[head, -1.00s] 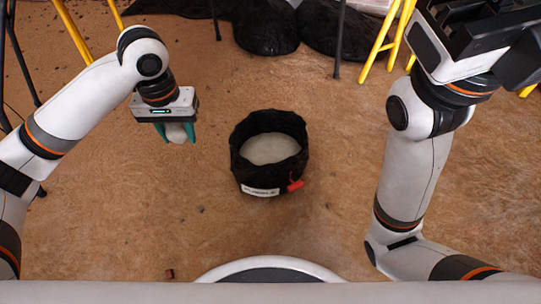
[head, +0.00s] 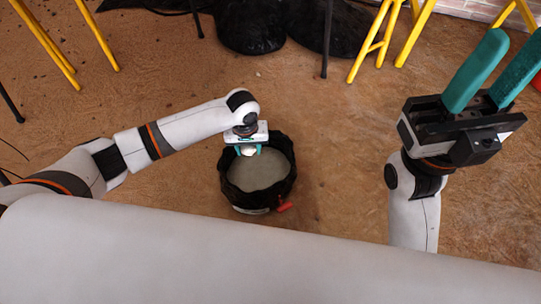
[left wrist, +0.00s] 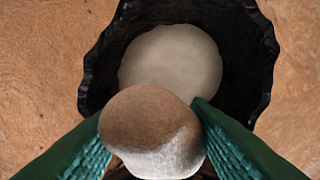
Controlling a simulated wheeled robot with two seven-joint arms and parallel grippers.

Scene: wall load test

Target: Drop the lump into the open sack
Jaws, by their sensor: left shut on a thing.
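The open sack (head: 288,197) is black with a rolled rim and stands upright on the floor, with pale grey contents inside; it also shows in the left wrist view (left wrist: 262,60). My left gripper (head: 248,150) has green fingers and is shut on the lump (left wrist: 150,130), a rounded brown and whitish piece. In the head view the gripper and lump overlap the far left part of the sack's mouth. In the left wrist view the lump covers the near part of the opening. My right gripper (head: 490,75) is open and empty, fingers apart, at the upper right.
Black bags (head: 270,25) lie at the back, among yellow legs (head: 380,40) and dark legs of stands. The brown floor around the sack is clear.

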